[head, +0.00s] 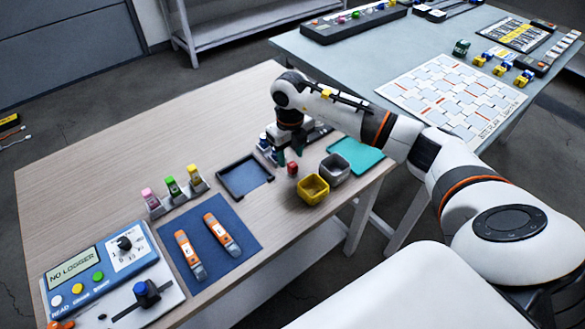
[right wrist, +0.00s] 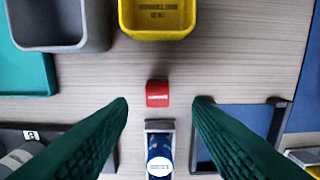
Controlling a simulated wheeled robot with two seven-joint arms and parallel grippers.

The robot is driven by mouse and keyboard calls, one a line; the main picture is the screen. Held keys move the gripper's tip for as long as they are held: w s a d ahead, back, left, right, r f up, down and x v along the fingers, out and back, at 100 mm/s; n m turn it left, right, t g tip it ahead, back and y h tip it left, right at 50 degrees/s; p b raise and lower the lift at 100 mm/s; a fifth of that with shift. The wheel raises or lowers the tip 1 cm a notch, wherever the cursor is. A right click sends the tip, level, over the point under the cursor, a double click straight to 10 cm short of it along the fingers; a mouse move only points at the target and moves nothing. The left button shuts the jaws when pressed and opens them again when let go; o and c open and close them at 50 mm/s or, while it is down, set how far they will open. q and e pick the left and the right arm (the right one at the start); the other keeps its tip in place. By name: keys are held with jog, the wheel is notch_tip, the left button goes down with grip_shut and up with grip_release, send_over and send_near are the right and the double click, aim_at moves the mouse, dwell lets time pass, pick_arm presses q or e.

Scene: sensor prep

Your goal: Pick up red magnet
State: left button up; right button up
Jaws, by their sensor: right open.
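The red magnet (head: 292,168) is a small red block on the wooden table, near the yellow bin. In the right wrist view the red magnet (right wrist: 158,93) has a pale label and lies between and slightly beyond the fingertips. My right gripper (head: 290,157) is at the magnet in the head view, its fingers pointing down. In the right wrist view my right gripper (right wrist: 161,101) has its green fingers spread wide, with a gap on both sides of the magnet and nothing held. My left gripper is not in view.
A blue item in a holder (right wrist: 160,152) sits just below the magnet in the wrist view. A dark tray (head: 245,194) lies left of it.

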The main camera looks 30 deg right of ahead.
aim_at(292, 163)
notch_tip(292, 163, down, 5)
jog(key=shift+s+d+r+p, duration=0.1)
jog(key=shift+p, duration=0.2)
grip_shut()
